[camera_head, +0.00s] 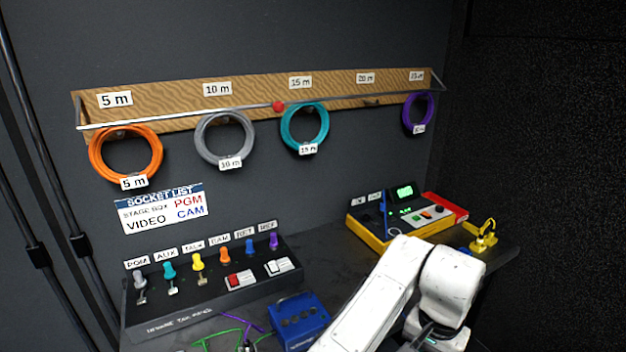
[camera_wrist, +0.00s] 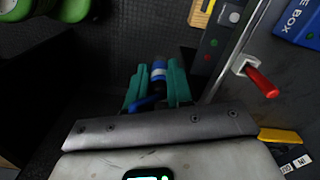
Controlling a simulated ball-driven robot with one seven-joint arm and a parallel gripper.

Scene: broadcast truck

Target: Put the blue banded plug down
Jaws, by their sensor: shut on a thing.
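In the wrist view my gripper (camera_wrist: 157,84) has two teal fingers. They are shut on the blue banded plug (camera_wrist: 158,71), a small blue piece with a pale band. The plug's far end points away from the wrist, and a blue cable-like part shows between the fingers. Dark surface lies behind the plug, and I cannot tell how far away it is. In the head view only my white arm shows at the lower right; the gripper and the plug are hidden or out of frame.
In the wrist view a red handle (camera_wrist: 262,82) and the blue stage box (camera_wrist: 298,22) are at right, and green rounded things (camera_wrist: 42,35) at upper left. The head view shows a socket panel (camera_head: 205,295), a blue box (camera_head: 299,318), a yellow tester (camera_head: 367,232) and hanging cable coils.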

